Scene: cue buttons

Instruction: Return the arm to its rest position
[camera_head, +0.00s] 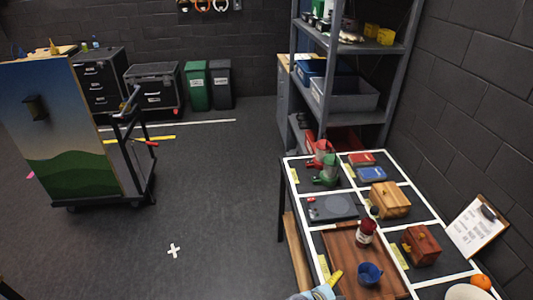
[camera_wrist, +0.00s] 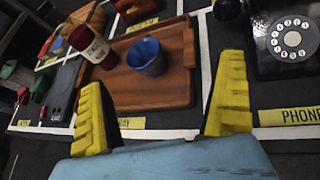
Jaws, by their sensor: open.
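My gripper (camera_wrist: 165,108) shows in the wrist view with its two yellow ribbed fingers apart and nothing between them. In the head view my gripper (camera_head: 326,284) shows only in part at the bottom edge, by the table's left side. It is near the front of the wooden tray (camera_wrist: 160,92). On the tray stand a blue cup (camera_wrist: 146,57) and a bottle with a red cap and white label (camera_wrist: 88,43). In the head view the cup (camera_head: 369,273) and bottle (camera_head: 366,231) stand upright on the tray (camera_head: 340,250).
The table has white-lined sections holding a wooden box (camera_head: 389,200), a red-brown box (camera_head: 421,245), a dark flat device (camera_head: 332,208) and books (camera_head: 370,173). A black phone (camera_wrist: 285,40) lies right of my gripper. A shelf (camera_head: 345,95) stands behind.

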